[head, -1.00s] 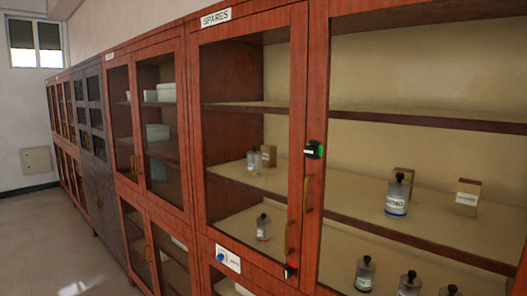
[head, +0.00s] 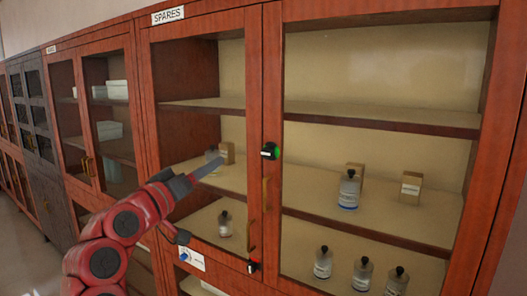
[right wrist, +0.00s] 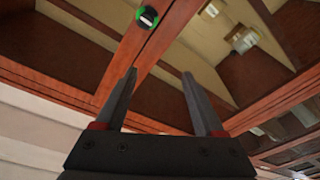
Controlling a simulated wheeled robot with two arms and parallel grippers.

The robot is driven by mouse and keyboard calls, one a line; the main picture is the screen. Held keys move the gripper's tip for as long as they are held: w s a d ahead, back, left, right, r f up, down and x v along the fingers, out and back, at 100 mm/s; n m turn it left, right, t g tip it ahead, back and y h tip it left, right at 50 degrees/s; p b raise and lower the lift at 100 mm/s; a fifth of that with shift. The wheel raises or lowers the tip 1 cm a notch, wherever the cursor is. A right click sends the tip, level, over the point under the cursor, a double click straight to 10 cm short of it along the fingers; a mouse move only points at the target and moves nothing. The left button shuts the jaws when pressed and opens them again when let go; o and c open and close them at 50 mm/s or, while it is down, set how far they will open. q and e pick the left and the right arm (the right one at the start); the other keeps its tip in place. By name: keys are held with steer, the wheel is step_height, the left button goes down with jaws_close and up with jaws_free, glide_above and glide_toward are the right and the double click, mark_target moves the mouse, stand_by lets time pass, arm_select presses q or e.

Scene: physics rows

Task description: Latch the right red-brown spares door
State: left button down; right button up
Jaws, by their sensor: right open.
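The right red-brown spares door (head: 273,90) stands beside the left spares door (head: 256,100) and looks shut against the cabinet. A black latch knob with a green part (head: 270,151) sits at the meeting edge of the doors. It also shows at the top of the right wrist view (right wrist: 147,17), ringed in green. A brass handle (head: 266,194) is below it. My right gripper (head: 205,198) is in front of the left door, left of the knob. In the right wrist view it (right wrist: 159,74) is open and empty, apart from the knob. My left gripper is out of view.
A second knob with red (head: 253,266) sits low at the door seam, near another brass handle (head: 251,234). Bottles (head: 348,190) and small boxes (head: 411,187) stand on the shelves behind the doors. Further cabinets (head: 35,130) line the wall at left.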

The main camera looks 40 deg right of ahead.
mark_target(265, 154)
steer(key=w+d+p, duration=0.1)
steer(key=d+p, duration=0.1)
steer(key=d, duration=0.3)
steer(key=w+d+m+g+p, duration=0.1)
steer(key=d+p, duration=0.1)
steer(key=d, duration=0.4)
steer(key=w+d+m+g+p, duration=0.1)
steer(key=d+p, duration=0.1)
steer(key=d, duration=0.4)
steer(key=shift+y, duration=0.3)
steer(key=shift+w+d+f, duration=0.15)
steer(key=shift+w+d, duration=0.15)
steer(key=shift+d, duration=0.25)
jaws_close()
